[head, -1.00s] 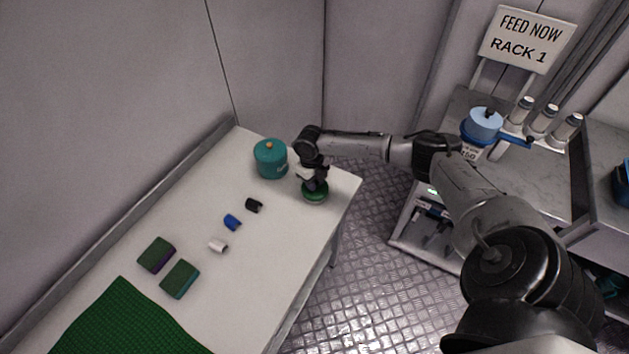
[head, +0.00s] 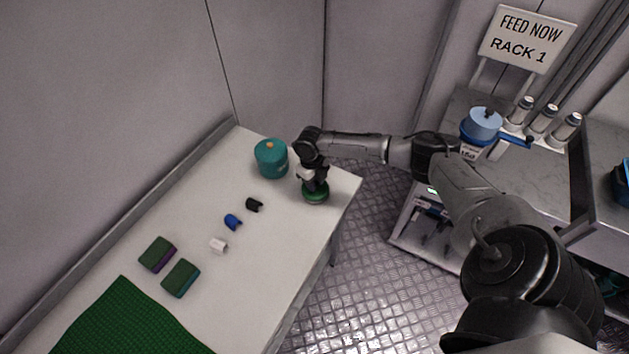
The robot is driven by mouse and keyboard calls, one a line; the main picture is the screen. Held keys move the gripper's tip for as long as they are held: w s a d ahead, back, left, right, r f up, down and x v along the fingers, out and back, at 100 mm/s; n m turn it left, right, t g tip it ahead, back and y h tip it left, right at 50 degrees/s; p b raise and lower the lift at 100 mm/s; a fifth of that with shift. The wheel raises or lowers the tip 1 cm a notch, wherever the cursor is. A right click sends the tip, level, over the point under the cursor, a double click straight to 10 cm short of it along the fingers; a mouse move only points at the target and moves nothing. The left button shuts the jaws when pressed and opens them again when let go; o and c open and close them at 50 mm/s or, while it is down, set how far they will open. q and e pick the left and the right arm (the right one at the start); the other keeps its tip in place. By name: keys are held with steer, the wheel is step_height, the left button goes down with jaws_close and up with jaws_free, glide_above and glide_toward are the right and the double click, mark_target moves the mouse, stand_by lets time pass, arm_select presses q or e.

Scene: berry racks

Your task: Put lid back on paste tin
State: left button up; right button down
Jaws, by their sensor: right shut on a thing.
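A round green tin-like thing (head: 316,197) is on the white table near its far right corner. My right gripper (head: 315,184) points down onto it from above and is shut on its top, which I take to be the lid. The gripper covers much of it, so I cannot tell whether lid and tin touch or how the lid sits. My left gripper is not in view.
A teal canister (head: 271,160) with an orange knob stands just left of my gripper. Black (head: 254,205), blue (head: 233,222) and white (head: 218,246) small pieces, two sponges (head: 181,278) and a green mat (head: 122,325) lie on the table (head: 285,250).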

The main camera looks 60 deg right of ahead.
stand_by(0.4)
steer(key=c, duration=0.8)
jaws_free()
steer(key=shift+c, duration=0.2)
steer(key=o, duration=0.5)
steer(key=shift+r, duration=0.15)
steer(key=shift+r+p, duration=2.1)
steer(key=shift+p, duration=0.05)
steer(key=shift+r+p, duration=1.15)
steer(key=shift+r, duration=0.1)
